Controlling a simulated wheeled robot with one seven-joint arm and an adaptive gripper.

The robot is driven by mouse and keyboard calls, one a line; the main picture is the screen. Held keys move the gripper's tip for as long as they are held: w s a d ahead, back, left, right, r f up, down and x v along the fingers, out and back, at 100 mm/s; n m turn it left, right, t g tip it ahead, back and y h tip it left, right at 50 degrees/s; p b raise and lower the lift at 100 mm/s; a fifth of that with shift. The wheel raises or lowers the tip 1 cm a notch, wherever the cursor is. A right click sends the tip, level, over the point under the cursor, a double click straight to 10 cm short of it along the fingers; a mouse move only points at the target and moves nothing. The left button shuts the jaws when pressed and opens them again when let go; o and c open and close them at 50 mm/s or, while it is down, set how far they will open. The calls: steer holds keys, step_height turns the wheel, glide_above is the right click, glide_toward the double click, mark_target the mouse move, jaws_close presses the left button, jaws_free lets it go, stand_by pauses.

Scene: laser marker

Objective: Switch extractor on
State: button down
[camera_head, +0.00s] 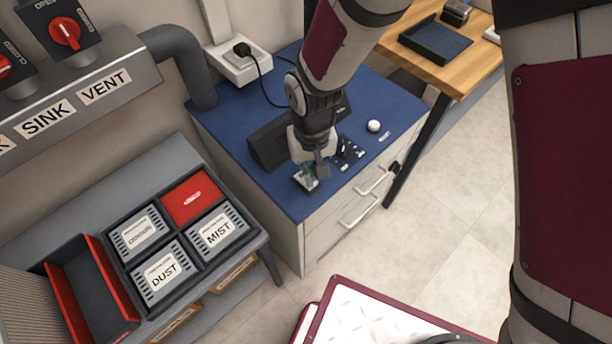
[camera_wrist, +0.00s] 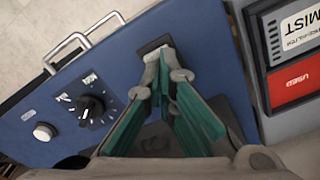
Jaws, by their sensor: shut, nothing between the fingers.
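The blue-topped cabinet (camera_head: 401,99) carries a small dark switch plate (camera_head: 299,185) near its front left corner. It also shows in the wrist view (camera_wrist: 146,46), with a pale part at the fingertips that is partly hidden. My gripper (camera_head: 316,176) is shut and empty, pointing down with its tips at this plate. In the wrist view its green-padded fingers (camera_wrist: 155,58) meet over the plate; I cannot tell whether they touch it. Whether the switch is on or off cannot be seen. A black dial (camera_wrist: 91,107) with white labels and a round white button (camera_wrist: 43,131) sit beside it.
A dark box (camera_head: 268,148) stands behind my gripper. A wall socket with a plug (camera_head: 243,52) has a cable running to the cabinet top. Drawer handles (camera_head: 360,210) stick out in front. A tray of labelled cartridges (camera_head: 165,272) stands at the left, below a SINK/VENT panel (camera_head: 75,101).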

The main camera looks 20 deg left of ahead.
steer(key=shift+f+b, duration=0.55)
steer(key=shift+f, duration=0.6)
stand_by(0.9)
steer(key=shift+r+p, duration=2.15)
steer(key=shift+r, duration=1.4)
steer(key=w+d+r+m+t, duration=0.2)
steer(key=w+d+r+m, duration=0.15)
steer(key=d+r, duration=1.55)
steer(key=s+d+r+m+t, duration=0.1)
steer(key=s+d+r+m, duration=0.1)
steer(key=s+d+r, duration=0.3)
steer(key=s+d+r+m+t, duration=0.2)
steer(key=s+d+r, duration=0.3)
steer(key=s+d, duration=0.3)
steer(key=shift+d, duration=1.25)
